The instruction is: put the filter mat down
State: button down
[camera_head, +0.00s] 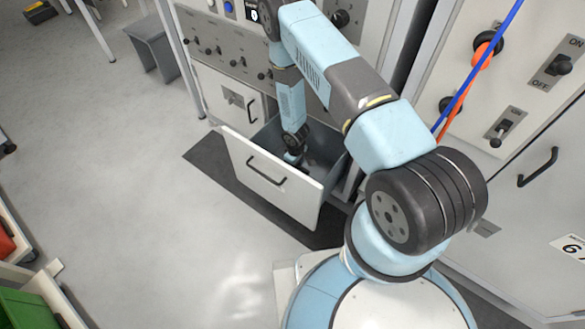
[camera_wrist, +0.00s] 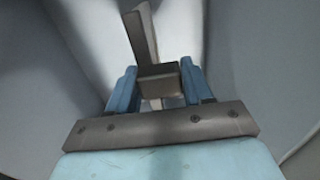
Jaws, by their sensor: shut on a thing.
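My gripper (camera_head: 293,158) is down inside an open drawer (camera_head: 268,183) of the grey cabinet in the head view. In the wrist view its two blue fingers (camera_wrist: 152,88) are shut on a dark grey, angular thing, which I take to be the filter mat (camera_wrist: 158,73). A narrow strip of it stands up beyond the fingers, with paler surface behind. In the head view the held thing is mostly hidden by the gripper and drawer. I cannot tell whether it touches the drawer floor.
The drawer's front panel with its dark handle (camera_head: 266,171) sticks out over a dark floor mat (camera_head: 207,157). A blue cable (camera_head: 483,66) hangs at the right by switch panels. A green crate (camera_head: 27,309) is at lower left. The floor left of the drawer is clear.

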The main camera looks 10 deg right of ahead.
jog(key=shift+f, duration=1.35)
jog(key=shift+c, duration=2.3)
grip_release()
notch_tip(320, 180, up, 13)
jog(key=shift+r, duration=0.1)
